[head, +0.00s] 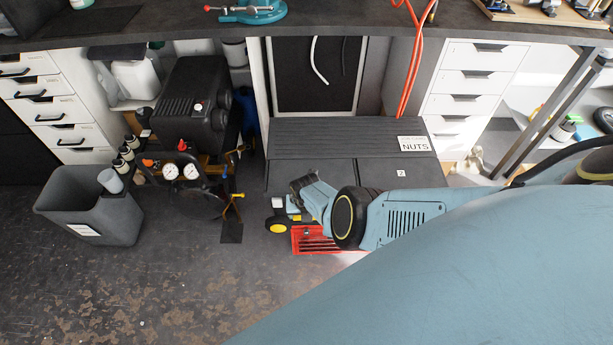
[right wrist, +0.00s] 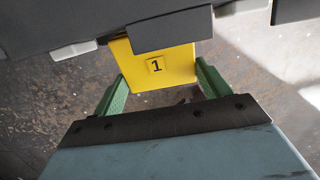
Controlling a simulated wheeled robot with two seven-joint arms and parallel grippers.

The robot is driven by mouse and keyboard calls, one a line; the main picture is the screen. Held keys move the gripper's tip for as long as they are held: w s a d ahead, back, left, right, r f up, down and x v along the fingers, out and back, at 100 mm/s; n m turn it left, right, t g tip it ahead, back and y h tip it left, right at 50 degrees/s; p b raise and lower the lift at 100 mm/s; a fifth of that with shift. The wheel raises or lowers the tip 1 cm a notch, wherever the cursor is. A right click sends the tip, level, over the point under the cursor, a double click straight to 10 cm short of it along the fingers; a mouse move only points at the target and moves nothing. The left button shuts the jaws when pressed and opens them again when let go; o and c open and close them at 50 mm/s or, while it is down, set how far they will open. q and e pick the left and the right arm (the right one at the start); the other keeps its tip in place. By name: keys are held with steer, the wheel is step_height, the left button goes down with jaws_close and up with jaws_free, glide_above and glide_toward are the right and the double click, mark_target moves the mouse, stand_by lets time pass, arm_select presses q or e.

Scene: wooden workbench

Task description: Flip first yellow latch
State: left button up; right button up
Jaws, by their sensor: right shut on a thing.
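The yellow latch (right wrist: 173,69), marked with a black 1, hangs from the dark grey edge of a case in the right wrist view. My right gripper (right wrist: 162,76) has its two green fingers at the latch's left and right sides, shut on it. In the head view my right arm reaches in from the right, and its gripper (head: 300,190) is at the front of the dark grey case (head: 330,135) labelled NUTS. My left gripper is not in view.
A compressor (head: 190,105) and a grey bin (head: 90,210) stand to the left. The workbench top (head: 380,22) overhangs the case. The floor at front left is clear.

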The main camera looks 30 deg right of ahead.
stand_by(0.8)
steer(key=o, duration=1)
steer(key=shift+r, duration=0.1)
steer(key=shift+r, duration=0.1)
step_height(320, 180, up, 13)
steer(key=s+a+p, duration=0.1)
steer(key=p, duration=1.2)
steer(key=shift+s, duration=0.4)
